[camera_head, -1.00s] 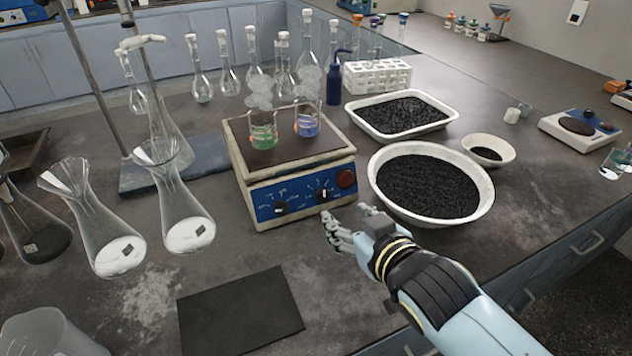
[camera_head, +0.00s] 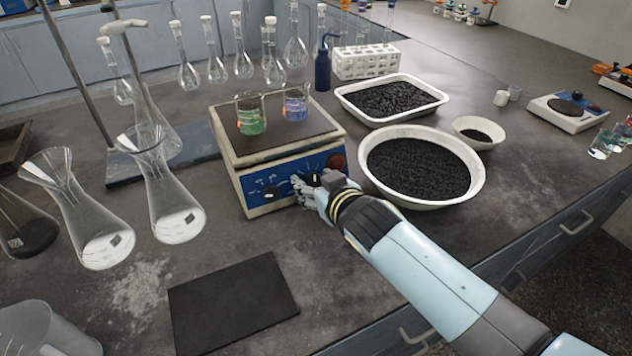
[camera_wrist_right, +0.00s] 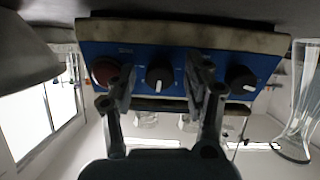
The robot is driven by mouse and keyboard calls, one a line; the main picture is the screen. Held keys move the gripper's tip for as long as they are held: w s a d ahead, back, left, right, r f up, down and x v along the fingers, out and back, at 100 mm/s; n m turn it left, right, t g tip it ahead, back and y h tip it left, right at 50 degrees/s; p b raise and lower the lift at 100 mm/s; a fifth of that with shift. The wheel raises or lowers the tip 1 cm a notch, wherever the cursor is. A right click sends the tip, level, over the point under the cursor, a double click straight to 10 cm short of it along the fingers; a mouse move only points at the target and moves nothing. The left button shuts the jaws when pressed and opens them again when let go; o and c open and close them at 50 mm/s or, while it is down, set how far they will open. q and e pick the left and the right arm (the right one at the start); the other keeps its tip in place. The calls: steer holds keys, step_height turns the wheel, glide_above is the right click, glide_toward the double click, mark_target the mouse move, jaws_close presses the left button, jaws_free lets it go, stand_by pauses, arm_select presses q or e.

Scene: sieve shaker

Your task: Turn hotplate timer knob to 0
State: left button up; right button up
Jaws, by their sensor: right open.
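The hotplate (camera_head: 280,148) stands mid-bench, with a blue front panel. The panel bears a left knob (camera_head: 270,192), a right knob (camera_head: 313,179) and a red button (camera_head: 336,160). I cannot read which knob is the timer. My right gripper (camera_head: 308,190) is open at the panel, in front of the right knob. In the upside-down right wrist view, the right knob (camera_wrist_right: 159,79) lies between the open fingers of my right gripper (camera_wrist_right: 162,75). The left knob (camera_wrist_right: 240,79) is outside them, at right. Contact cannot be told. My left gripper is not in view.
Beakers with green (camera_head: 250,118) and blue (camera_head: 295,106) liquid stand on the hotplate. A white bowl of black granules (camera_head: 478,190) sits close to my right arm. Glass flasks (camera_head: 178,220) stand at left. A dark mat (camera_head: 235,300) lies flat in front.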

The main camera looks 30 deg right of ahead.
steer(key=shift+c, duration=1.3)
jaws_close()
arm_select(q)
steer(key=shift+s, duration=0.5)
